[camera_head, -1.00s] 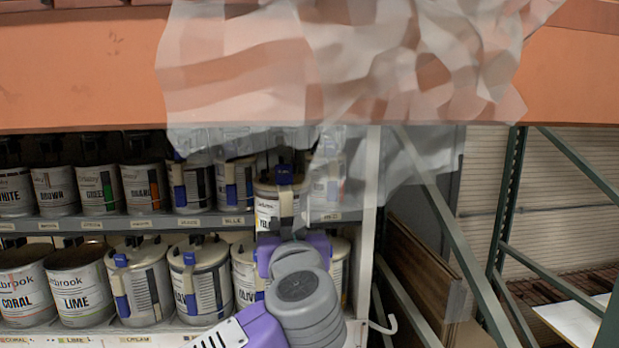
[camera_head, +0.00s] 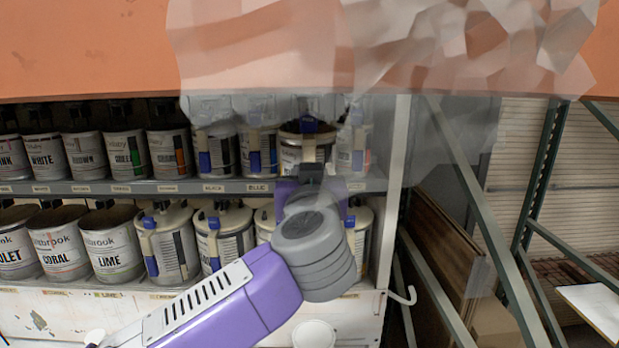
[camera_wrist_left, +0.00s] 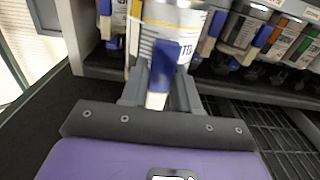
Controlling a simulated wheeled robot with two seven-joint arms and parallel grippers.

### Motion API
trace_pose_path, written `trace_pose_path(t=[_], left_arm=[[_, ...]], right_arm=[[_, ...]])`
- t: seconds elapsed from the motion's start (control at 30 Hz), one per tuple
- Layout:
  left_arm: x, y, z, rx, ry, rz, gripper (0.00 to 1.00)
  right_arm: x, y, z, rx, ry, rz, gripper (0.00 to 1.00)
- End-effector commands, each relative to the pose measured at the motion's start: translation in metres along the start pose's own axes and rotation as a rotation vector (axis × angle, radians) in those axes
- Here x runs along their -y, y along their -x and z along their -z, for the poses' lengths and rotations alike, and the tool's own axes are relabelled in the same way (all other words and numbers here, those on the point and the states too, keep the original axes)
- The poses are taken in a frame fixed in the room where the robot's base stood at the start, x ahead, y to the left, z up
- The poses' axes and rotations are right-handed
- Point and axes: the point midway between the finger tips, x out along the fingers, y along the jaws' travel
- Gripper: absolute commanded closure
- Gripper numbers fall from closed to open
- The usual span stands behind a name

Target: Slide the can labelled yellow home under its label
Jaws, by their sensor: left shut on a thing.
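My left gripper (camera_head: 312,172) is shut on a pale paint can (camera_head: 296,156) with a dark top and a blue-and-white clip on its front. The can is held upright at the level of the upper row, at the right part of the shelf. In the left wrist view the fingers (camera_wrist_left: 160,88) close on that clip, and the can (camera_wrist_left: 148,42) shows a yellow band. The gripper hides much of the can's front in the head view. I cannot read its name now, nor the shelf label under it. My right gripper is not in view.
A can with a blue clip (camera_head: 263,150) stands close left, above the BLUE shelf label (camera_head: 258,187). A pale can (camera_head: 358,150) stands to the right, near the white rack post (camera_head: 392,190). A lower row of cans (camera_head: 170,245) stands below. A translucent sheet (camera_head: 420,40) hangs over the top.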

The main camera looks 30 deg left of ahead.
Motion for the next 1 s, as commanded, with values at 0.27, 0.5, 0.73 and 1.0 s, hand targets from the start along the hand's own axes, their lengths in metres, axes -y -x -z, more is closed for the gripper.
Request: trace_pose_path(t=[0.27, 0.5, 0.73, 1.0], left_arm=[[0.001, -0.028, -0.004, -0.007, 0.002, 0.002, 1.0], [0.001, -0.053, -0.011, -0.007, 0.001, 0.002, 1.0], [0.001, -0.077, -0.011, -0.007, 0.002, 0.002, 1.0], [0.001, -0.103, -0.012, -0.006, 0.001, 0.0, 1.0]], right_arm=[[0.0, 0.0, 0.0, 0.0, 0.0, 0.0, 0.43], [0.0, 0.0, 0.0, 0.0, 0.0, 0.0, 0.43], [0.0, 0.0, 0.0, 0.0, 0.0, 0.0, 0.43], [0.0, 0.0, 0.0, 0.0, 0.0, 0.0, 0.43]])
